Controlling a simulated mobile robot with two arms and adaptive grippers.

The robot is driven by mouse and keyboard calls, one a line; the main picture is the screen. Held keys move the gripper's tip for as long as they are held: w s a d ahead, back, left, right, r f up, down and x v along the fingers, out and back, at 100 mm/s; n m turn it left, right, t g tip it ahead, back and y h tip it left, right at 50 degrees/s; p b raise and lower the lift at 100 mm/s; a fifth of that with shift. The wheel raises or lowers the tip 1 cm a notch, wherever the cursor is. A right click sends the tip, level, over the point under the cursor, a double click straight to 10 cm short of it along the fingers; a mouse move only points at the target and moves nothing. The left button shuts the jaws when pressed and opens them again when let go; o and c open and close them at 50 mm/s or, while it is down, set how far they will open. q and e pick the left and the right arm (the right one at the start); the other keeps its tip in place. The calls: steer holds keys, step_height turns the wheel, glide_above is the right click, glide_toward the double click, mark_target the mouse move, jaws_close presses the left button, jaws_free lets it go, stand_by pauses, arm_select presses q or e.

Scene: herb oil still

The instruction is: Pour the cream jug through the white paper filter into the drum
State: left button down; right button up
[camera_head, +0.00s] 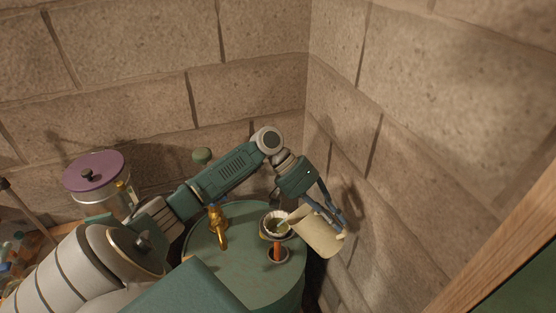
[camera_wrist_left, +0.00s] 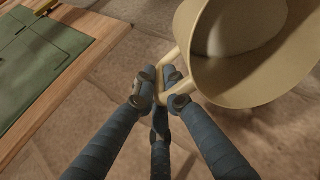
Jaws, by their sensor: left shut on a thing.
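The cream jug (camera_head: 318,236) is held tilted at the right edge of the green drum (camera_head: 226,262), its mouth toward the filter. My left gripper (camera_head: 330,210) is shut on its handle. In the left wrist view the jug (camera_wrist_left: 270,85) fills the upper right, and my left gripper (camera_wrist_left: 168,92) closes around the handle. The white paper filter (camera_head: 275,218) sits in a funnel on the drum top, with green inside it. The jug's lip is close above the filter's right rim; whether they touch is unclear. My right gripper is not in view.
A brass tap (camera_head: 219,230) stands on the drum left of the filter. An orange-brown piece (camera_head: 277,254) is just in front of the funnel. A glass jar with a purple lid (camera_head: 97,172) and bottles (camera_head: 12,268) are at left. Block walls meet close behind the drum.

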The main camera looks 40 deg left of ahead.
arm_select(q)
steer(key=shift+a, duration=0.15)
steer(key=shift+r+b, duration=0.1)
steer(key=shift+b, duration=0.45)
steer(key=shift+a, duration=0.15)
steer(key=shift+h+b, duration=0.3)
steer(key=shift+b, duration=0.05)
steer(key=shift+s, duration=0.1)
steer(key=shift+a, duration=0.1)
